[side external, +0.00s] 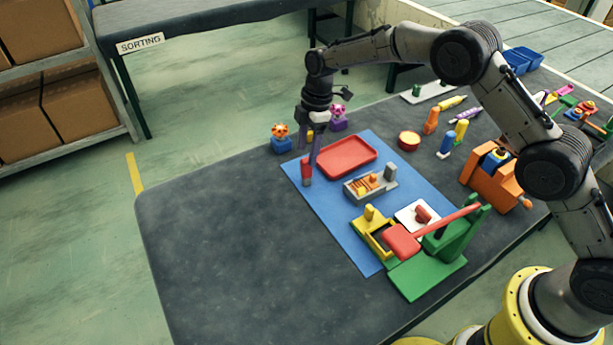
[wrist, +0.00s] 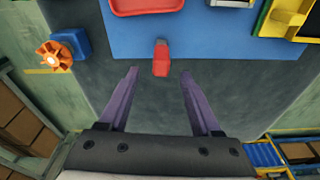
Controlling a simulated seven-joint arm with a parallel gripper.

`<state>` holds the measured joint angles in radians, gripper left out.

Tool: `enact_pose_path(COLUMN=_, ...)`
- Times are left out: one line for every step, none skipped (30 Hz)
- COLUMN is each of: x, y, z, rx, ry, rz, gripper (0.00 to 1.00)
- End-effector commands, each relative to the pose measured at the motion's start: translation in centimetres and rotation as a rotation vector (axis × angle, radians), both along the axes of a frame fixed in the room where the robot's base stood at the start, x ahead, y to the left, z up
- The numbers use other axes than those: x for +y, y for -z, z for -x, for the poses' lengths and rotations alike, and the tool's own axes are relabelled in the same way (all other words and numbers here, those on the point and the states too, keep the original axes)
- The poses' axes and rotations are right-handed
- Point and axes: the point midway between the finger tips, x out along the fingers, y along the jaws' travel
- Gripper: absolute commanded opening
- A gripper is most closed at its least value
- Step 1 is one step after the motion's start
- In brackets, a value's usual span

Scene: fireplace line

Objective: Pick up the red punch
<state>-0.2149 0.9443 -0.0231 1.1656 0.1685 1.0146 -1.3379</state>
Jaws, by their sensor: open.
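The red punch (side external: 306,172), a small red block with a grey end, stands near the left edge of the blue mat (side external: 325,210) in the side view. In the wrist view, the red punch (wrist: 161,66) lies roughly midway between my two purple fingers, just at or past their tips. My gripper (side external: 312,160) points down right beside the punch in the side view. In the wrist view, my gripper (wrist: 158,73) is open, with a clear gap on each side of the punch. Whether the tips are level with it in height, I cannot tell.
A red tray (side external: 347,155) lies on the mat beside the punch. An orange flower piece on a blue block (side external: 281,140) stands to the left. A green press with a red lever (side external: 440,245) stands at the right front. The table's left part is clear.

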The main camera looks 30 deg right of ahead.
Motion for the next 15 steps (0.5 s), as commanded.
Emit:
enact_pose_path(x=0.1, y=0.4, z=0.0, rx=0.001, ry=0.0, rz=0.0, gripper=0.65)
enact_pose_path(x=0.1, y=0.6, z=0.0, rx=0.0, ry=0.0, rz=0.0, gripper=0.65)
enact_pose_path(x=0.1, y=0.7, z=0.0, rx=-0.001, ry=0.0, rz=0.0, gripper=0.65)
enact_pose_path(x=0.1, y=0.9, z=0.0, rx=-0.001, ry=0.0, rz=0.0, gripper=0.65)
enact_pose_path(x=0.1, y=1.1, z=0.0, rx=0.0, ry=0.0, rz=0.0, gripper=0.65)
enact_pose_path(x=0.1, y=1.4, z=0.1, rx=0.002, ry=0.0, rz=0.0, gripper=0.65)
enact_pose_path(x=0.1, y=1.8, z=0.1, rx=0.003, ry=0.0, rz=0.001, gripper=0.65)
enact_pose_path(x=0.1, y=2.2, z=0.1, rx=0.003, ry=0.001, rz=0.001, gripper=0.65)
enact_pose_path(x=0.1, y=2.9, z=0.2, rx=0.004, ry=0.0, rz=0.001, gripper=0.65)
enact_pose_path(x=0.1, y=3.3, z=0.2, rx=0.004, ry=-0.001, rz=0.001, gripper=0.65)
enact_pose_path(x=0.1, y=3.8, z=0.2, rx=0.003, ry=0.0, rz=0.001, gripper=0.65)
enact_pose_path(x=0.1, y=4.4, z=0.2, rx=0.003, ry=0.0, rz=0.001, gripper=0.65)
enact_pose_path(x=0.2, y=4.8, z=0.2, rx=0.003, ry=-0.001, rz=0.001, gripper=0.65)
enact_pose_path(x=0.2, y=5.1, z=0.2, rx=0.002, ry=-0.001, rz=0.001, gripper=0.65)
enact_pose_path(x=0.3, y=5.4, z=0.1, rx=0.001, ry=-0.001, rz=0.001, gripper=0.65)
